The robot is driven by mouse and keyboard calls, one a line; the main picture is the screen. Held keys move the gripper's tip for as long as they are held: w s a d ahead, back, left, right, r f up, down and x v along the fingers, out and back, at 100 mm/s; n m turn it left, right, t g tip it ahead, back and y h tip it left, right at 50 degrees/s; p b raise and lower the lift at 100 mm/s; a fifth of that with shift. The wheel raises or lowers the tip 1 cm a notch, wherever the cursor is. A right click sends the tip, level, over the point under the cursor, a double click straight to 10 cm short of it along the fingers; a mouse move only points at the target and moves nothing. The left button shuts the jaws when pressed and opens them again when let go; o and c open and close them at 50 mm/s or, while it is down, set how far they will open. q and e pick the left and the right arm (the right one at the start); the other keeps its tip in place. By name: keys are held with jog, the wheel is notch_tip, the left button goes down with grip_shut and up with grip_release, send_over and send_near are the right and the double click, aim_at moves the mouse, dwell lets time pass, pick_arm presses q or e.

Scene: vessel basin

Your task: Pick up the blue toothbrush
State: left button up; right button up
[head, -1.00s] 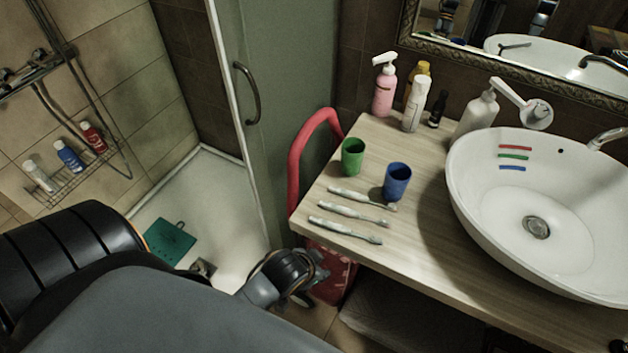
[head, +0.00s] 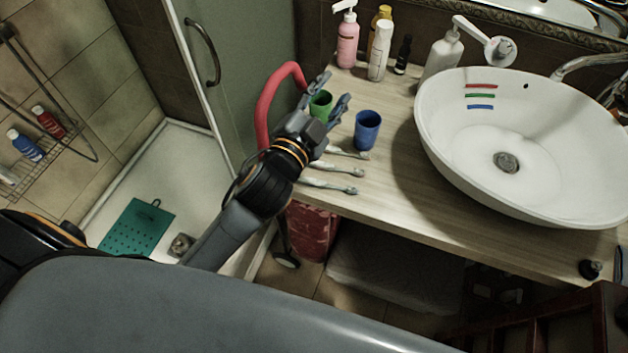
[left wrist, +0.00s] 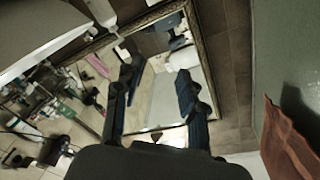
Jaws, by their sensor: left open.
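Three slim, pale grey toothbrushes lie side by side on the wooden counter (head: 400,205): a far one (head: 350,154), a middle one (head: 340,169) and a near one (head: 328,185). At this size I cannot tell which is blue. My left forearm and hand hide their left ends. My left gripper (head: 335,92) is open and empty, above or beside the green cup (head: 320,104), past the toothbrushes. In the left wrist view its two fingers (left wrist: 158,100) stand apart with nothing between them. My right gripper is not in view.
A blue cup (head: 367,130) stands right of the gripper. A white basin (head: 570,190) with red, green and blue strips inside fills the right side. Bottles (head: 379,52) stand at the back. A red curved rail (head: 265,110) rises at the counter's left end.

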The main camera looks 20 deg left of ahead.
pick_arm(q)
jog(key=s+d+r+m+g+h, duration=0.2)
jog(key=s+d+r+m+h, duration=0.2)
jog(key=d+r+m+h, duration=1.05)
jog(key=s+d+m+g+h, duration=0.55)
jog(key=m+g, duration=0.65)
jog(key=m, duration=0.4)
jog(key=m+g+y+p, duration=0.2)
jog(key=m+g+y, duration=0.2)
jog(key=m+y, duration=1.35)
send_over(317, 181)
jog(key=f+n+y, duration=0.1)
jog(key=f, duration=0.8)
jog(key=f+n+y, duration=0.2)
jog(key=f, duration=0.7)
jog(key=f+n+y, duration=0.2)
jog(key=f, duration=0.8)
jog(key=shift+s+a, duration=0.1)
jog(key=shift+a, duration=0.25)
jog(key=shift+d+f, duration=0.15)
jog(key=shift+f, duration=0.4)
jog(key=f+p, duration=0.1)
jog(key=f, duration=0.1)
jog(key=f+p, duration=0.1)
jog(key=shift+d+f, duration=0.2)
jog(key=shift+f, duration=0.55)
